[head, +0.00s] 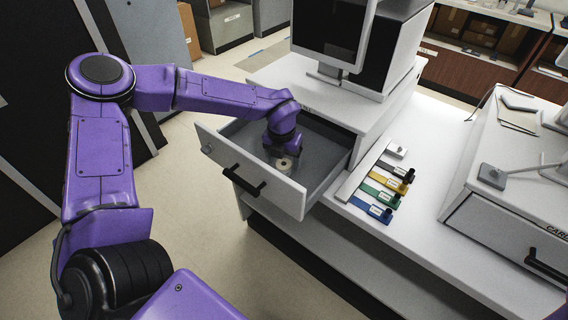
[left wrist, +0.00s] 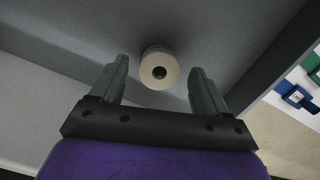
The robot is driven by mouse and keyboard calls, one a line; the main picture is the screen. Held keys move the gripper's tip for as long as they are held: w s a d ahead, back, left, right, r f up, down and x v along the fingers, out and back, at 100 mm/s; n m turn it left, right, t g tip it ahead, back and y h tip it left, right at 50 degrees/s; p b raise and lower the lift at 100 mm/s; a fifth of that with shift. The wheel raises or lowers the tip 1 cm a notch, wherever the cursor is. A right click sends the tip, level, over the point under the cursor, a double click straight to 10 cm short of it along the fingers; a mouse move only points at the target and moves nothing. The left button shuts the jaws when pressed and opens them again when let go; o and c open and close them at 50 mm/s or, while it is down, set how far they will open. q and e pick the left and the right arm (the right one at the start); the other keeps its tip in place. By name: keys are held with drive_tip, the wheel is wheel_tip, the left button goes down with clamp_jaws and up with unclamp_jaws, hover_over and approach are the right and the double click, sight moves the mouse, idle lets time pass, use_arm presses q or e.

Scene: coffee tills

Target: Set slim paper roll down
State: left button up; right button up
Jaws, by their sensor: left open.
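The slim paper roll (left wrist: 150,66) is pale with a dark core and lies on the grey floor of the open drawer (head: 324,172). In the head view the roll (head: 284,164) shows just below my left gripper (head: 284,156). In the left wrist view the two fingers of my left gripper (left wrist: 160,85) stand apart, one on each side of the roll, with gaps visible. Nothing is held between them. My right gripper is in neither view.
The drawer front has a black handle (head: 243,182). A monitor (head: 333,32) stands on the till cabinet above. Several coloured tags (head: 383,192) lie on the white counter to the right. A second till drawer (head: 505,240) is shut. The drawer walls surround my left gripper.

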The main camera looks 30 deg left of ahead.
sight(282, 167)
use_arm(q)
wheel_tip(282, 167, up, 10)
drive_tip(key=s, duration=0.1)
drive_tip(key=shift+d+f+b, duration=0.15)
drive_tip(key=shift+f+b, duration=0.1)
drive_tip(key=shift+b, duration=0.1)
drive_tip(key=shift+s, duration=0.1)
